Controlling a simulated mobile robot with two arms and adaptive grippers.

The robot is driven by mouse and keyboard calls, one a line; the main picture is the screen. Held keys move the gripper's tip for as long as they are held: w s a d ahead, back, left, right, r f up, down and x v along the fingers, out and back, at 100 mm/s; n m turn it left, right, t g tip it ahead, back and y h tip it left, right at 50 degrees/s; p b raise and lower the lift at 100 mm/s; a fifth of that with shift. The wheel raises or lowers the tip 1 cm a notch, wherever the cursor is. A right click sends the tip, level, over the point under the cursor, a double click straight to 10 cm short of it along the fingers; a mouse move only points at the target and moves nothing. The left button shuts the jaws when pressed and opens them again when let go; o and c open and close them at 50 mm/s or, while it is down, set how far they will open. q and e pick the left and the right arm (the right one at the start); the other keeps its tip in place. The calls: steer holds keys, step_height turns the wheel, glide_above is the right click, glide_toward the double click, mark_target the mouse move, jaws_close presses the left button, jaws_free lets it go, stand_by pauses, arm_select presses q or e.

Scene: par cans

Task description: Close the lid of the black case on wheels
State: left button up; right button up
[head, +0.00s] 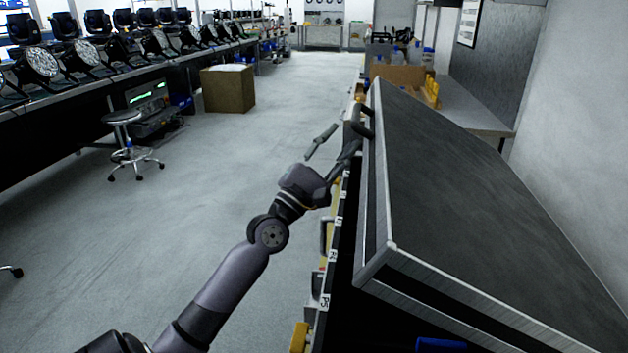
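The black case's lid (450,180) is a large dark panel with silver metal edges, on the right in the head view. It is tilted, with its left edge raised and a dark gap showing beneath its near edge. A black handle (362,118) is on the lid's left side. The case body (338,270) shows below as a narrow strip with pale labels; its wheels are hidden. My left gripper (346,137) is open just left of the lid, near the handle, with nothing seen between its fingers. I cannot tell whether a finger touches the lid. My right gripper is out of view.
A blue item (440,345) shows beneath the lid's near edge. A workbench (480,120) with boxes stands behind the case, against the right wall. A stool (130,148), a cardboard box (228,90) and a long bench of stage lights are on the left. The floor between is clear.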

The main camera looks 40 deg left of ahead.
arm_select(q)
steer(key=b+v, duration=0.4)
steer(key=v, duration=0.4)
steer(key=shift+f, duration=0.2)
stand_by(0.3)
steer(key=shift+s+d, duration=0.1)
